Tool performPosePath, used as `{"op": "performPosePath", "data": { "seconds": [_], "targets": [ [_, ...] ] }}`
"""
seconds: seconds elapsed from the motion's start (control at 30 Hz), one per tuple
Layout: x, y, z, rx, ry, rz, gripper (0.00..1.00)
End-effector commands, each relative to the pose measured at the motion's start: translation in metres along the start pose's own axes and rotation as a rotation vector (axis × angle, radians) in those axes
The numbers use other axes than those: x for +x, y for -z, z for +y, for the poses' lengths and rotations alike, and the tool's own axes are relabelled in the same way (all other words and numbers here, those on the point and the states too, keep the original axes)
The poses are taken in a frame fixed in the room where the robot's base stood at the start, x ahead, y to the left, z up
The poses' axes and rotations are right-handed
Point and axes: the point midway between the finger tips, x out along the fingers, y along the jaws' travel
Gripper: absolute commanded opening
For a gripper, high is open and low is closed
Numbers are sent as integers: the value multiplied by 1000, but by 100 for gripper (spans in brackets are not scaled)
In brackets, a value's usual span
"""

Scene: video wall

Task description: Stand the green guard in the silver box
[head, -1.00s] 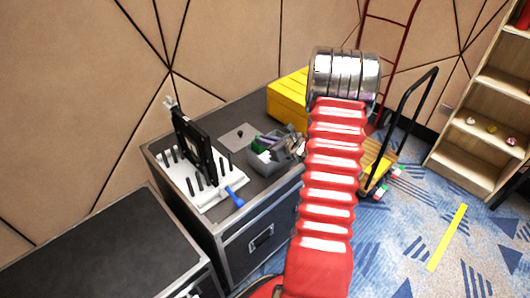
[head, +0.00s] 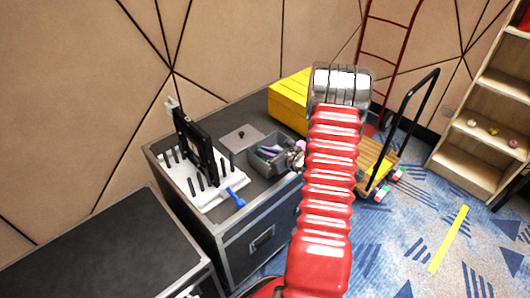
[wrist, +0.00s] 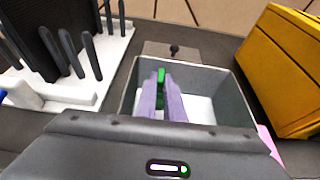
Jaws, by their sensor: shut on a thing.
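The silver box (head: 259,163) is an open grey box on the black case, partly hidden by my arm in the head view. It also shows in the wrist view (wrist: 237,103). My gripper (wrist: 161,83) has purple fingers, which reach inside the box's walls. They are shut on the green guard (wrist: 161,74), a narrow green strip showing between and just beyond the fingertips. The guard is toward the left of the box. Its lower end is hidden, so I cannot tell whether it touches the floor of the box.
A grey lid with a black knob (head: 241,137) lies behind the box. A white rack with black pegs and an upright black panel (head: 196,145) stands left. A yellow case (head: 288,98) is at the back right. A pink thing (wrist: 269,143) is close by the box's right side.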

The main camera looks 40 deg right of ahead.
Motion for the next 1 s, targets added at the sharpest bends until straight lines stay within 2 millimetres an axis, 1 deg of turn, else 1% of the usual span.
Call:
{"op": "performPosePath", "data": {
  "seconds": [0.3, 0.33, 0.6, 0.93, 1.0],
  "targets": [
    [0, 2, 0, 0, 0, 0, 0],
    [0, 2, 0, 0, 0, 0, 9],
    [0, 1, 0, 0, 1, 0, 27],
    [-1, -1, 0, -1, 1, 0, 27],
    [-6, -1, -1, 0, 2, 0, 27]
  ]
}}
